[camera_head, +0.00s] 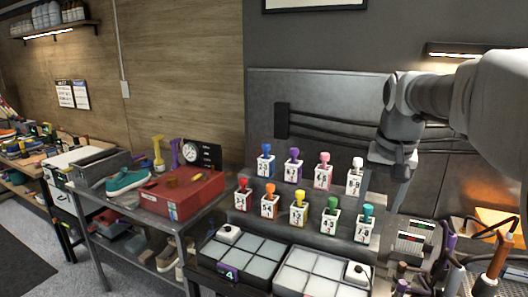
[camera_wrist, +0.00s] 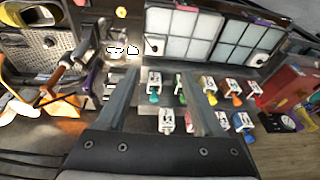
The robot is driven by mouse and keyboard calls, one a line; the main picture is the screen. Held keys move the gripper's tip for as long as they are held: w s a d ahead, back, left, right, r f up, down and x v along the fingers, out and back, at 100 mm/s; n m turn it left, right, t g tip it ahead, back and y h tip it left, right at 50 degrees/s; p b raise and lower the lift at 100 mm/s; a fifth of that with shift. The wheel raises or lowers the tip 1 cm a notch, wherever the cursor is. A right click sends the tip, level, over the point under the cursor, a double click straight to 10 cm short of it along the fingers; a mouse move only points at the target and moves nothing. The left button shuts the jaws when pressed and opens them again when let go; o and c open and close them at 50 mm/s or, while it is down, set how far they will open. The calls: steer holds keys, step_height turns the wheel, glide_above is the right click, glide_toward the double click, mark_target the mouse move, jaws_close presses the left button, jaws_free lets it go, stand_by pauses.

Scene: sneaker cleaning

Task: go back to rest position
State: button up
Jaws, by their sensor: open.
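My gripper (camera_head: 397,188) hangs from my arm at the right of the head view. It is beside the right end of the stepped rack (camera_head: 322,240) of small white bottles with coloured tops. In the wrist view my gripper (camera_wrist: 157,78) shows two fingers spread apart with nothing held between them. The bottles stand beyond and around the fingers there, including a white one with a teal top (camera_wrist: 154,86) between them. The head view shows the same teal-topped bottle (camera_head: 364,228) at the right end of the front row. Contact with the rack cannot be told.
Two trays with pale square pads (camera_head: 240,256) lie before the rack. A red box (camera_head: 183,190) and a teal sneaker (camera_head: 127,181) sit on the left metal table. Tools and small bottles crowd the right side (camera_head: 450,270). A dark wall panel stands behind.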

steer(key=s+a+f+n+t, duration=0.1)
steer(key=s+a+f+n, duration=0.1)
steer(key=s, duration=0.8)
steer(key=s+a+f+n+t, duration=0.1)
steer(key=s+a+f, duration=0.4)
steer(key=s, duration=0.6)
steer(key=shift+a+f+n+y, duration=0.2)
steer(key=shift+a+n+y, duration=0.1)
steer(key=shift+a+n, duration=0.7)
